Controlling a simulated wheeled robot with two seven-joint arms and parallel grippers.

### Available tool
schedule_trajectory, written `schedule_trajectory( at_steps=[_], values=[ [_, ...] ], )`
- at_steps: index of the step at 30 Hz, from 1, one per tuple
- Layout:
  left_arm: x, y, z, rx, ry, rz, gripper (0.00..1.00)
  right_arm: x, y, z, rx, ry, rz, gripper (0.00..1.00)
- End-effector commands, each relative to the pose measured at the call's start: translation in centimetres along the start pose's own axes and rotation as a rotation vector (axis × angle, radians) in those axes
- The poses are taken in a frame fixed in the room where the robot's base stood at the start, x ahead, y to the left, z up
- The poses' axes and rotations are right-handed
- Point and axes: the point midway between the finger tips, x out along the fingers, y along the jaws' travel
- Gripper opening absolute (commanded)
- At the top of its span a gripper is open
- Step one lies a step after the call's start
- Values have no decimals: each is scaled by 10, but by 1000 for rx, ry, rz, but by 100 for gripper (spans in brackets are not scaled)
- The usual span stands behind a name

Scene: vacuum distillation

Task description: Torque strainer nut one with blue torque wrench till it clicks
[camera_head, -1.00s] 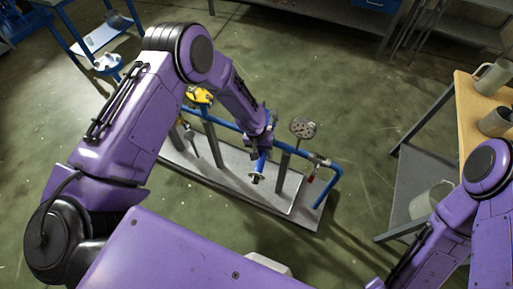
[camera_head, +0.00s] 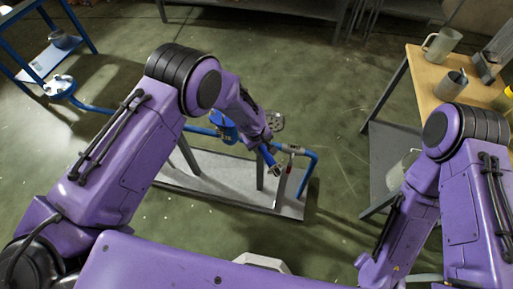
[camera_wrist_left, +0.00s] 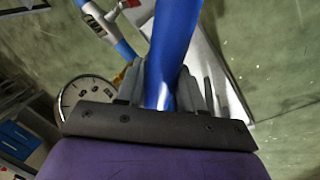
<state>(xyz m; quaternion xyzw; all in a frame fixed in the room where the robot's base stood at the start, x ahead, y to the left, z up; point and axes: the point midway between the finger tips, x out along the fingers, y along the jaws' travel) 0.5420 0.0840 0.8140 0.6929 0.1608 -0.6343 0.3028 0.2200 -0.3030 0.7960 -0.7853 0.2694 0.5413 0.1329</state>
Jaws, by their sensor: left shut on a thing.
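My left gripper (camera_head: 268,146) is over the pipe rig, near its right end. In the left wrist view the gripper (camera_wrist_left: 165,88) is shut on a blue bar, which looks like the handle of the blue torque wrench (camera_wrist_left: 175,40). The wrench's blue end (camera_head: 268,157) shows just below the gripper in the head view. I cannot make out strainer nut one, nor whether the wrench touches a nut. My right gripper is out of view.
The blue pipe (camera_head: 310,165) runs above a grey base plate (camera_head: 225,188) on posts. A blue fitting (camera_head: 222,127) sits on it. A wooden-topped table (camera_head: 425,80) with grey mugs stands at right, a blue shelf (camera_head: 50,60) at upper left. Floor between is free.

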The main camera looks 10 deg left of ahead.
Motion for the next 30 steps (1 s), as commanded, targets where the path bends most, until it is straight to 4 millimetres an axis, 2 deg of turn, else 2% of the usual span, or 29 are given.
schedule_trajectory(
  at_steps=[5, 16, 30],
  values=[
    [-2, -2, -1, 11, -1, 2, 0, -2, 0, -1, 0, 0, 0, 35],
    [-8, -30, -4, 166, -37, 4, 0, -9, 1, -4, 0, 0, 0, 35],
    [-10, -38, -6, 216, -48, 4, 0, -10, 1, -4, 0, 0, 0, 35]
  ],
)
